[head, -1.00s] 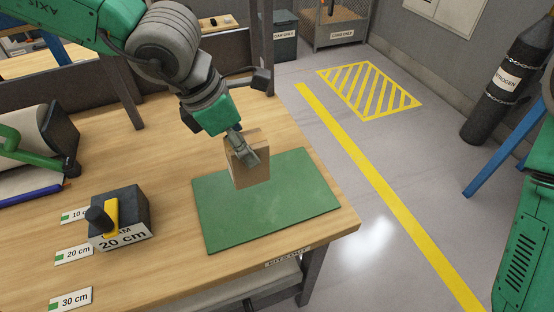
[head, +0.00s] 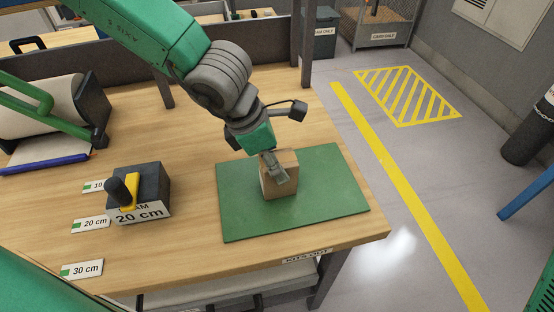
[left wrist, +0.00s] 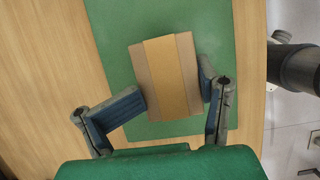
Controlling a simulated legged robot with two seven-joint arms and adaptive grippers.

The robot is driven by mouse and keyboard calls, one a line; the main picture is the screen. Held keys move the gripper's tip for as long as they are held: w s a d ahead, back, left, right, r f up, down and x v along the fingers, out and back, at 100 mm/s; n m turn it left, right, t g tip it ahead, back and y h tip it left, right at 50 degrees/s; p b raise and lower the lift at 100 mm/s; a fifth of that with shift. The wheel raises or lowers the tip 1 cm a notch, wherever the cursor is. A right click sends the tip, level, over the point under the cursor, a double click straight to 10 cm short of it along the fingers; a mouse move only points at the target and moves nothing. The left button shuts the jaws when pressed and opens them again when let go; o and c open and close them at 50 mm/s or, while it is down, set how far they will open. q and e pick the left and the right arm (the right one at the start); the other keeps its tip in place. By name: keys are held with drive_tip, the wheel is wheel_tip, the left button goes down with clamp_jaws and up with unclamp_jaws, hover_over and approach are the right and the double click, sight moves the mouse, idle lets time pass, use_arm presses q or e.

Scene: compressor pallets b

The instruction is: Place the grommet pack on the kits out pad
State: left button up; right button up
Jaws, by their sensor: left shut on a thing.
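The grommet pack, a small brown cardboard box (head: 281,184) with a lighter tape band, is upright over the middle of the kits out pad. The pad is a flat green mat (head: 330,190) near the table's front right corner. The box looks at or very close to the mat's surface; I cannot tell whether it touches. My left gripper (head: 277,168) comes down from above and is shut on the box. In the left wrist view the box (left wrist: 165,78) sits between the two fingers, with green mat around it. My right gripper is not in view.
A dark block marked 20 cm (head: 150,190) with a yellow strip stands left of the mat, beside several length labels (head: 82,268). A paper roll stand (head: 60,110) is at the back left. The KITS OUT label (head: 307,255) is on the table's front edge.

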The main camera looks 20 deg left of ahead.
use_arm(q)
drive_tip(key=shift+a, duration=0.3)
drive_tip(key=o, duration=1.7)
drive_tip(key=shift+a, duration=0.3)
drive_tip(key=shift+o, duration=1.3)
drive_tip(key=shift+a+f, duration=0.1)
drive_tip(key=shift+a, duration=0.1)
drive_tip(key=shift+s+a, duration=0.15)
drive_tip(key=shift+d, duration=0.7)
drive_tip(key=shift+c, duration=0.2)
drive_tip(key=shift+o, duration=0.2)
drive_tip(key=p+v, duration=0.2)
drive_tip(key=v, duration=0.5)
drive_tip(key=shift+a, duration=0.45)
drive_tip(key=shift+d+r+p, duration=0.15)
drive_tip(key=shift+r+p, duration=0.15)
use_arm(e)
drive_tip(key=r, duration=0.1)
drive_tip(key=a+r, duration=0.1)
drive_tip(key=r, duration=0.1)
use_arm(q)
drive_tip(key=shift+d, duration=0.1)
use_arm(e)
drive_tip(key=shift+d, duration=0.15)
